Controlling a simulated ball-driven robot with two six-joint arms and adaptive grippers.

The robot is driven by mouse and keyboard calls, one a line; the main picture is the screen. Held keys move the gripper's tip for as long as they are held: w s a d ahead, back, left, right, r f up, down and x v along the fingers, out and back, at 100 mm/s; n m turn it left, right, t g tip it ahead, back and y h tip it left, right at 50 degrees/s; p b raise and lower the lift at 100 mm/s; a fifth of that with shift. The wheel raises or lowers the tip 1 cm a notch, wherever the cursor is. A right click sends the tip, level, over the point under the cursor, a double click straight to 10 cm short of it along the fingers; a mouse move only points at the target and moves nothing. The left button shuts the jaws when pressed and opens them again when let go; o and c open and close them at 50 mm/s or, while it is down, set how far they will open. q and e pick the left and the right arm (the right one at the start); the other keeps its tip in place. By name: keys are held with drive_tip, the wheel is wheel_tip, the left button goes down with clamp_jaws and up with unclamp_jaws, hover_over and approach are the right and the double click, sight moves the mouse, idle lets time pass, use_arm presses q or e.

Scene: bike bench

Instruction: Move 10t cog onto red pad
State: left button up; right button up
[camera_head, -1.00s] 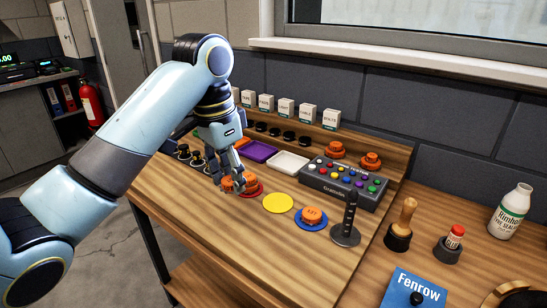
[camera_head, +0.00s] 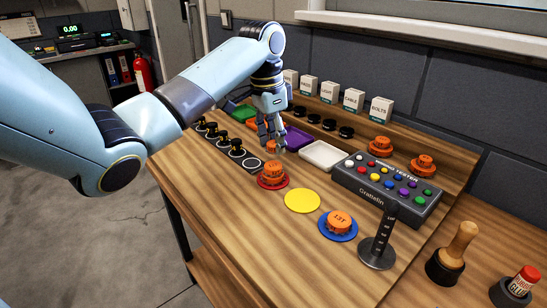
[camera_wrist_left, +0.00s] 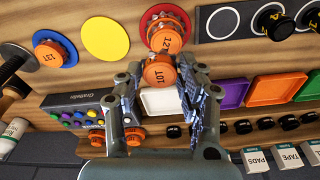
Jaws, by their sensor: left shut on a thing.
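My left gripper (camera_head: 272,146) is shut on an orange cog marked 10T (camera_wrist_left: 160,72), held above the bench. In the left wrist view the fingers (camera_wrist_left: 178,95) show beside it, and the cog is in front of the red pad (camera_wrist_left: 184,30). Another orange cog marked 12T (camera_wrist_left: 165,38) sits on that pad, apparently on top of a further cog. In the head view the red pad (camera_head: 261,184) carries this orange pile just in front of the held cog. My right gripper is not in view.
The yellow pad (camera_head: 302,201) is bare. The blue pad (camera_head: 328,233) bears a cog marked 13T (camera_head: 340,221). A dark tester box (camera_head: 386,189), a black upright post (camera_head: 379,238) and a white tray (camera_head: 322,155) stand nearby. A black strip with knobs (camera_head: 229,147) lies left.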

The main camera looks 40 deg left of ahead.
sight(272, 142)
use_arm(q)
drive_tip(key=shift+w+a+f, duration=0.15)
drive_tip(key=shift+a+f, duration=0.05)
drive_tip(key=shift+a, duration=0.1)
drive_tip(key=shift+a+f, duration=0.1)
drive_tip(key=shift+f, duration=0.25)
wheel_tip(272, 142, down, 3)
drive_tip(key=shift+r, duration=0.2)
drive_tip(key=shift+f, duration=0.45)
drive_tip(key=o, duration=1)
drive_tip(key=shift+f, duration=0.1)
